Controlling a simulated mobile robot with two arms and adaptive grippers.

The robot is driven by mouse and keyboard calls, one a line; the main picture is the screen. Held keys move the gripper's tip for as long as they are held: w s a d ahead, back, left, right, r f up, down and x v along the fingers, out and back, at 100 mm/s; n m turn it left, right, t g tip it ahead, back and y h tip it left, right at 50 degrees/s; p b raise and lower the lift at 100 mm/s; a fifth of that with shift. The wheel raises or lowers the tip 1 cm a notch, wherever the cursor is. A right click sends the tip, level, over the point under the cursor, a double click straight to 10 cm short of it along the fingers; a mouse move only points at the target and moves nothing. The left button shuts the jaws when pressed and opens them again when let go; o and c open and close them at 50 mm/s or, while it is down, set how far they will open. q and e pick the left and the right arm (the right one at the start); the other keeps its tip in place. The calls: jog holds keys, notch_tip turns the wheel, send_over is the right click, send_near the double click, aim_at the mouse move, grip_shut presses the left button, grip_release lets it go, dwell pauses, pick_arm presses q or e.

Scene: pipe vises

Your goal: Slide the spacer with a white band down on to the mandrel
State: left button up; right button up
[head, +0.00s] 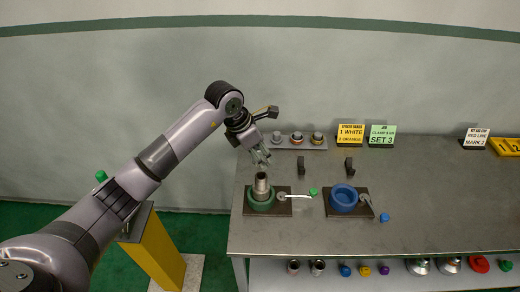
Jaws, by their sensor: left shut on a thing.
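My left gripper (262,157) is shut on a small piece that its fingers mostly hide. It appears to be the spacer, but its white band cannot be made out. The fingers point down, just above the grey upright mandrel (262,184). The mandrel stands in the green round vise (261,205) at the table's left end. Whether the held piece touches the mandrel's top cannot be told. My right gripper is not in view.
A grey rack (308,148) with several small banded parts stands behind. A blue vise (343,200) is to the right, with dark blocks (349,165) behind. Signs line the back. The table's right half (440,190) is mostly clear. A lower shelf (390,278) holds pipes and caps.

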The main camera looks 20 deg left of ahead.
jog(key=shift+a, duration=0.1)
pick_arm(q)
jog(key=shift+f+b, duration=0.2)
jog(key=shift+b, duration=0.3)
jog(key=shift+f+b, duration=0.6)
jog(key=shift+f, duration=0.15)
notch_tip(320, 180, down, 2)
jog(key=shift+f+b, duration=0.25)
jog(key=shift+b, duration=0.8)
jog(key=shift+f+b, duration=0.45)
jog(key=shift+f, duration=0.25)
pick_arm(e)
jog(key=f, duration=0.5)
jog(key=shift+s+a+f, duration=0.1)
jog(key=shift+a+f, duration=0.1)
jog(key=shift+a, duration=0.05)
pick_arm(q)
jog(key=shift+b, duration=0.6)
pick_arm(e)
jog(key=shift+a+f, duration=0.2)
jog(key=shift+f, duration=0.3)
